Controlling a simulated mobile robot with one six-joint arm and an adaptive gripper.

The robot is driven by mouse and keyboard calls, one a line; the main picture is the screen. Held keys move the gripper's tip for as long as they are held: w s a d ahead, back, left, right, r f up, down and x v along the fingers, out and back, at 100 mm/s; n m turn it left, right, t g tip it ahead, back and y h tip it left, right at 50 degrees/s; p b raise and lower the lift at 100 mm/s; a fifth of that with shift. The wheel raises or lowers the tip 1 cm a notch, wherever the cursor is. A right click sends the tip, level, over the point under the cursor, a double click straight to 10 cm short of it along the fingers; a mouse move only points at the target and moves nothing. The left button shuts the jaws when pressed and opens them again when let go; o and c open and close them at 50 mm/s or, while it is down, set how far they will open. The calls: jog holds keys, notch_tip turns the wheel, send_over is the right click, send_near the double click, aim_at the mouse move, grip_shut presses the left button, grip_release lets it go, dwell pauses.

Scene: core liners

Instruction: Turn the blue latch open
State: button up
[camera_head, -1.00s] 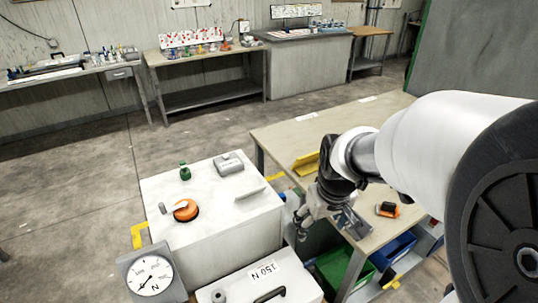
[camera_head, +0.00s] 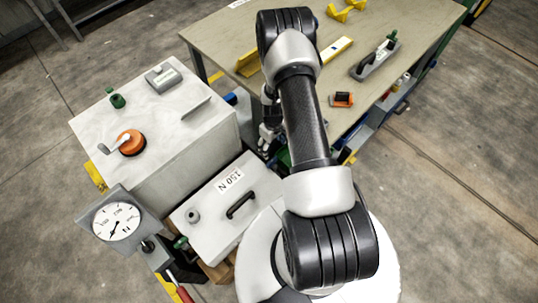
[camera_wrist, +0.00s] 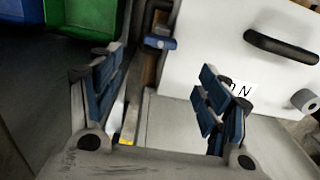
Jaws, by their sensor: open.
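A small blue latch-like part (camera_wrist: 160,43) with a dark pivot shows in the wrist view, at the left edge of the white box marked N. It lies beyond and between my open fingers, apart from them. My gripper (camera_wrist: 160,72) is open and empty, with blue pads on both fingers. In the head view my gripper (camera_head: 268,130) hangs low in the gap between the white cabinet and the workbench, partly hidden by my arm. I cannot make out the latch clearly in the head view.
The white box labelled 150 N (camera_head: 212,215) has a black handle (camera_head: 240,204). The white cabinet (camera_head: 190,145) carries an orange knob (camera_head: 130,142). A dial gauge (camera_head: 116,221) stands at lower left. The workbench (camera_head: 300,110) is close on the right. A green bin (camera_wrist: 85,18) shows at upper left.

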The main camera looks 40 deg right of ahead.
aim_at(272, 160)
notch_tip(272, 160, down, 12)
jog(key=b, duration=0.3)
jog(key=shift+s+r, duration=0.1)
jog(key=shift+r, duration=0.1)
jog(key=c, duration=1.1)
jog(key=shift+o, duration=0.2)
